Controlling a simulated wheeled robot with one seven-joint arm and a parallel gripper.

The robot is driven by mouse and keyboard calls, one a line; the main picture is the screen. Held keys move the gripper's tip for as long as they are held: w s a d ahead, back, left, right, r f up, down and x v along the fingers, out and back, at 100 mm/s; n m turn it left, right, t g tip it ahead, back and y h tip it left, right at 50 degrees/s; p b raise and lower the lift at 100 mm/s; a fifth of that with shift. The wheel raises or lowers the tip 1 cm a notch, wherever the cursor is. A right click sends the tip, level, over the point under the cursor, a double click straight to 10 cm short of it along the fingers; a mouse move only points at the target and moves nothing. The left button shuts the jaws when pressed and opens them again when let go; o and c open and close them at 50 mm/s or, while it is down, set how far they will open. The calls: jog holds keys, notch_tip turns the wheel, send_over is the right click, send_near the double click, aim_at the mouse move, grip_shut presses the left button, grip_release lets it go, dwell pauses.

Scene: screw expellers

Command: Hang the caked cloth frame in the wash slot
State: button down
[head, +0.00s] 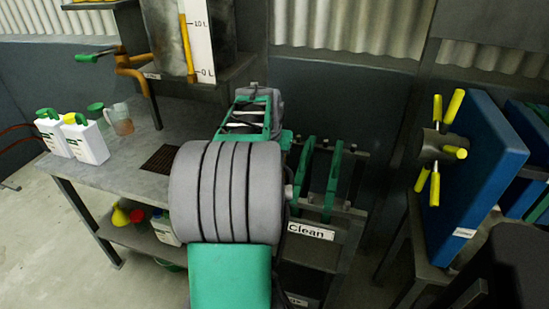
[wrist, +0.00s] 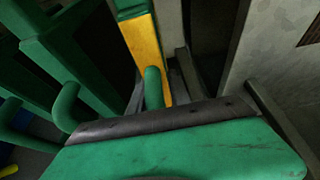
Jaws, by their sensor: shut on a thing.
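In the wrist view my gripper (wrist: 110,80) shows two rounded green fingers rising from a dark bar. Green frame bars (wrist: 75,60) pass close by and between the fingers, and the gripper is shut on a cloth frame. The exact contact is hard to see. A yellow strip with a green top (wrist: 146,40) stands just beyond the right finger. In the head view my grey and green arm hides the gripper and the held frame. Two green frames (head: 332,180) stand upright in a rack marked "Clean" (head: 310,231), right of my arm. I cannot make out the wash slot.
A metal bench (head: 125,165) stands left, with white bottles (head: 88,140), a jug (head: 120,119) and a dark grate (head: 160,160). A tank with a level scale (head: 197,40) is behind it. A blue press plate (head: 478,160) with yellow handles (head: 453,105) stands right.

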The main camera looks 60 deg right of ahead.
jog(key=shift+r, duration=0.1)
jog(key=c, duration=1.1)
grip_release()
jog(key=p+v, duration=0.1)
jog(key=v, duration=0.6)
jog(key=shift+a+r, duration=0.1)
jog(key=shift+r, duration=0.25)
